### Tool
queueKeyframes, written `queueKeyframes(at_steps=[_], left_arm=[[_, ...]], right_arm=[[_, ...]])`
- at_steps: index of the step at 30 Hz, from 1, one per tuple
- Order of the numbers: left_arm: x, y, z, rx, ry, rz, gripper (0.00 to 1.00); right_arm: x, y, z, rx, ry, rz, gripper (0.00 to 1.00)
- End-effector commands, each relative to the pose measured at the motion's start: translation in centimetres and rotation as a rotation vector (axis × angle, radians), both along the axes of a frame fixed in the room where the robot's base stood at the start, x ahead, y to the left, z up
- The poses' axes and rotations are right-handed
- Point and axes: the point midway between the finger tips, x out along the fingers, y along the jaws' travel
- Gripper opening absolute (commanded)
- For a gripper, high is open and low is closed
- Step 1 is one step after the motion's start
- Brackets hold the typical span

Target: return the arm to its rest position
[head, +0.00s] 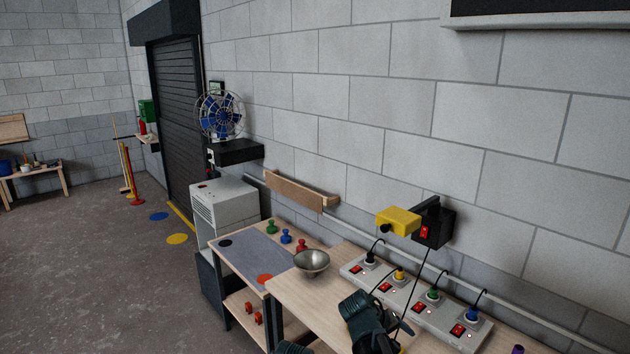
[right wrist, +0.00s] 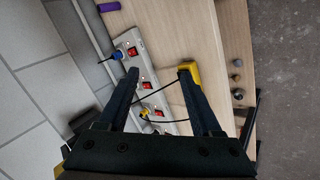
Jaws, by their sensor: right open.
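My right gripper (head: 368,322) is low in the head view, dark, over the light wooden bench in front of the power strip (head: 415,308). In the right wrist view the jaws of my right gripper (right wrist: 160,74) are apart with nothing held between them. The power strip (right wrist: 152,98) and a black cable show beyond the gap. A yellow patch shows at the right fingertip; I cannot tell if it belongs to the finger.
A metal bowl (head: 312,262) stands left of my right gripper. The yellow block (head: 398,220) and black switch box (head: 433,228) are on the wall above the strip. Cables rise from the strip's plugs. A purple thing (right wrist: 109,6) lies near the strip's end. Floor at left is open.

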Motion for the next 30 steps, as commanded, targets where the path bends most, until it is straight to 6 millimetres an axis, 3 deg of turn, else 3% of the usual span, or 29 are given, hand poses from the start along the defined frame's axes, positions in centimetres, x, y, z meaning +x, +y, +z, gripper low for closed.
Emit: queueKeyframes(at_steps=[1, 3, 9, 14, 20, 30], left_arm=[[0.0, 0.0, 0.0, 0.000, 0.000, 0.000, 0.50], [0.0, 0.0, 0.0, 0.000, 0.000, 0.000, 0.50], [0.0, 0.0, 0.0, 0.000, 0.000, 0.000, 0.50], [0.0, 0.0, 0.0, 0.000, 0.000, 0.000, 0.50], [0.0, 0.0, -4.2, 0.001, 0.000, -0.002, 0.50], [0.0, 0.0, -11.6, 0.001, -0.001, -0.008, 0.50]], right_arm=[[-3.1, -0.1, -1.3, 0.092, 0.027, -0.035, 0.66], [-5.6, 0.6, -2.6, 0.208, 0.060, -0.070, 0.66], [-11.1, 3.0, -4.6, 0.470, 0.132, -0.142, 0.66], [-14.7, 5.1, -5.1, 0.651, 0.175, -0.180, 0.66], [-15.5, 8.3, -9.3, 0.635, 0.228, -0.116, 0.66], [-18.5, 14.0, -16.7, 0.550, 0.330, 0.021, 0.66]])
